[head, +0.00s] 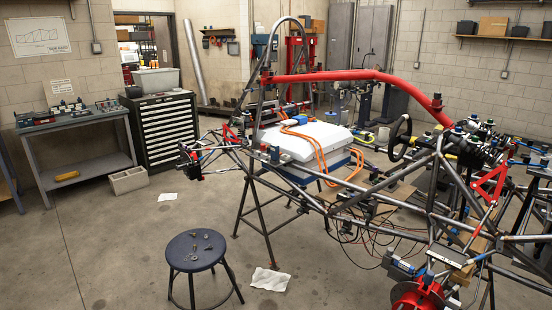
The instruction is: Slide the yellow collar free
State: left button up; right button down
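The tube chassis (300,200) of dark metal tubes stands at the centre and right of the head view. A long red tube (345,75) runs across its top, with a dark red fitting (437,101) near its right end. A small yellow part (447,140) shows among the tubes right of the black steering wheel (400,138). It is too small to tell whether it is the yellow collar or how it sits on a tube. Neither of my grippers is in view.
A dark blue stool (195,250) with small metal parts stands at the front left. A white box (303,137) with orange cables (318,148) sits inside the chassis. A workbench (75,125) and drawer cabinet (160,127) line the left wall. The left floor is mostly clear.

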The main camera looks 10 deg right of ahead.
aim_at(412, 144)
jog(key=i+z, duration=0.3)
jog(key=z, duration=0.2)
jog(key=i+z, duration=0.25)
jog(key=z, duration=0.2)
jog(key=i+j+z, duration=0.2)
jog(key=z, duration=0.3)
jog(key=i+j+z, duration=0.1)
jog(key=z, duration=0.35)
jog(key=i+j+z, duration=0.1)
jog(key=z, duration=0.3)
